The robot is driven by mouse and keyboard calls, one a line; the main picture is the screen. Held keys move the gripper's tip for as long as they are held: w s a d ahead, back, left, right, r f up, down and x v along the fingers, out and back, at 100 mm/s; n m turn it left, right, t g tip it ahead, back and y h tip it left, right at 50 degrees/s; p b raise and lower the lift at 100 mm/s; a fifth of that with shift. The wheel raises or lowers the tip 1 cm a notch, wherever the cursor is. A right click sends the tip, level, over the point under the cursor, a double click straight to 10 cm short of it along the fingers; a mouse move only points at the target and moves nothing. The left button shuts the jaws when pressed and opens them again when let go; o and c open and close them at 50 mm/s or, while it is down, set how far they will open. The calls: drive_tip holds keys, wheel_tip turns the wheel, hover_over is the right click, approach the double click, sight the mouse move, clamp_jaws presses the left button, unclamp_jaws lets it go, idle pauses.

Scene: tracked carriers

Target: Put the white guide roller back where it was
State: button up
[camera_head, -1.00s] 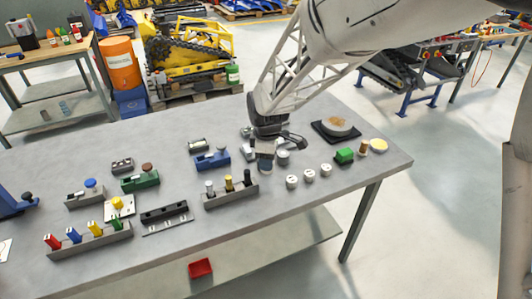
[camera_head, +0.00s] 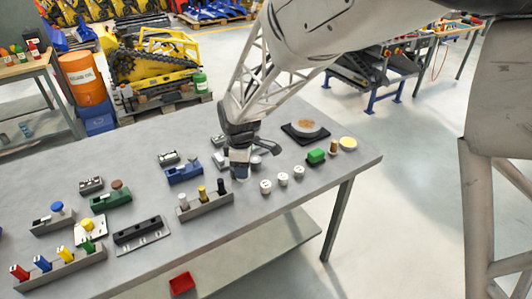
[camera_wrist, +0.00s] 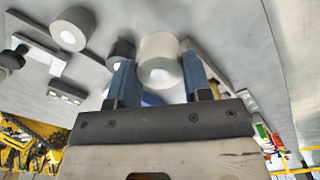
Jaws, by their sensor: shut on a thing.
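My gripper (camera_head: 240,174) is low over the table, just behind and right of the rack (camera_head: 206,205). In the wrist view, the white guide roller (camera_wrist: 160,52) sits between the two blue-grey fingers of my gripper (camera_wrist: 157,78), which are shut on it. In the head view the fingers and wrist hide the roller, so I cannot tell whether it touches the table. A dark round part (camera_wrist: 122,50) is close beside it in the wrist view. The rack holds a silver-grey, a yellow and a black peg-like part.
A blue fixture (camera_head: 184,173) is to the left. The front right tabletop is clear.

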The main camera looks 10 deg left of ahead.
drive_tip(key=d+m, duration=0.1)
drive_tip(key=d, duration=0.3)
drive_tip(key=w+d+m, duration=0.1)
drive_tip(key=d, duration=0.3)
drive_tip(key=w+d+f+m, duration=0.1)
drive_tip(key=d+m, duration=0.1)
drive_tip(key=d, duration=0.2)
drive_tip(key=shift+w+d, duration=0.15)
drive_tip(key=shift+d, duration=0.2)
drive_tip(key=shift+w, duration=0.1)
drive_tip(key=w+a, duration=0.2)
drive_tip(key=w, duration=0.2)
drive_tip(key=w+a+f, duration=0.1)
drive_tip(key=w+a, duration=0.1)
drive_tip(key=w, duration=0.3)
drive_tip(key=w+a, duration=0.3)
drive_tip(key=w, duration=0.2)
drive_tip(key=shift+w+f, duration=0.15)
drive_tip(key=shift+f, duration=0.05)
drive_tip(key=shift+f, duration=1.75)
drive_tip(key=shift+f, duration=0.1)
drive_tip(key=o, duration=1.1)
drive_tip(key=shift+o, duration=0.2)
